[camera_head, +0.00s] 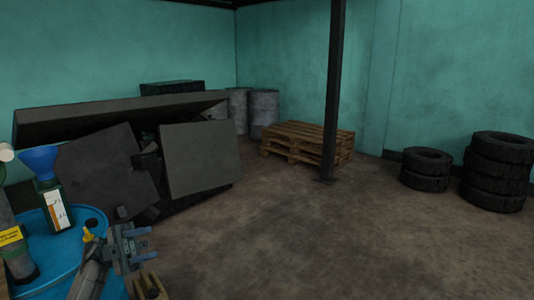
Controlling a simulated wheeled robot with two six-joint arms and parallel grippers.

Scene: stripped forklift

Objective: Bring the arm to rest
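My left gripper (151,243) is at the lower left, with its arm coming up from the bottom edge. Its two blue-tipped fingers stand apart and point right, with nothing visible between them. It is beside the right edge of a blue drum (55,240) and appears clear of it, though the exact gap is hard to judge. My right gripper is not in view.
A dark green bottle (46,203) with a blue funnel (40,160) stands on the drum. Dark slabs (200,158) lean behind. A wooden pallet stack (300,140), a dark post (334,90) and tyres (427,168) stand farther back. The middle floor is clear.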

